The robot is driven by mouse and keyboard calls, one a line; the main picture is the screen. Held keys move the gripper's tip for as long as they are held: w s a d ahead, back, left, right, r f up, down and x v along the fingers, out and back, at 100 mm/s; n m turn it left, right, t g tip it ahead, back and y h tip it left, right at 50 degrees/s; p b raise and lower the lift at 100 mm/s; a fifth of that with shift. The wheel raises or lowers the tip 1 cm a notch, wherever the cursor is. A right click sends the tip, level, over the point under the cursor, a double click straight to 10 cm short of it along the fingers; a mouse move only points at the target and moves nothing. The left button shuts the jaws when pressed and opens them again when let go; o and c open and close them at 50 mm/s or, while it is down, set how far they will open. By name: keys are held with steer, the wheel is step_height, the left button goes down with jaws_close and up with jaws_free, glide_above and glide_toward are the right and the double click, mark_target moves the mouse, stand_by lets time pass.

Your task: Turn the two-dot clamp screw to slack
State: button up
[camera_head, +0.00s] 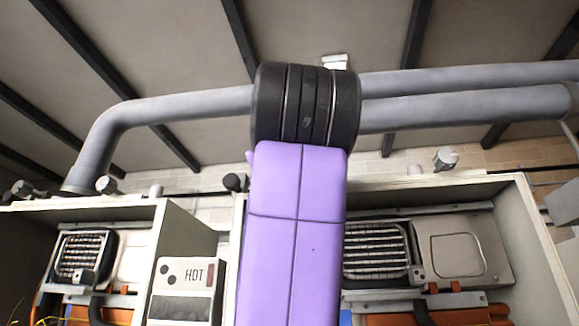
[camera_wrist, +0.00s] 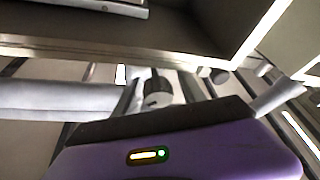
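I cannot single out a clamp screw marked with two dots in either view. In the head view, small fittings stand along the cabinet tops: a dark one at the far left (camera_head: 22,188), a pale one (camera_head: 106,184), a dark round one by my arm (camera_head: 235,182) and a pale one at the right (camera_head: 446,158). In the wrist view, a grey and black cylindrical fitting (camera_wrist: 158,92) shows near the middle, beyond my purple arm link. Any dot marks on these are too small to read. My gripper's fingers show in neither view.
Open cabinets hold heater units, left (camera_head: 85,256) and right (camera_head: 376,250). A box marked HOT (camera_head: 186,275) stands between them. Large grey pipes (camera_head: 190,105) run overhead behind my arm. My purple arm hides the middle. A cabinet panel (camera_wrist: 190,45) spans the upper wrist view.

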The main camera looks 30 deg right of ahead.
steer(key=b+v, duration=0.3)
steer(key=v, duration=0.4)
steer(key=shift+s, duration=0.35)
steer(key=shift+a+f, duration=0.1)
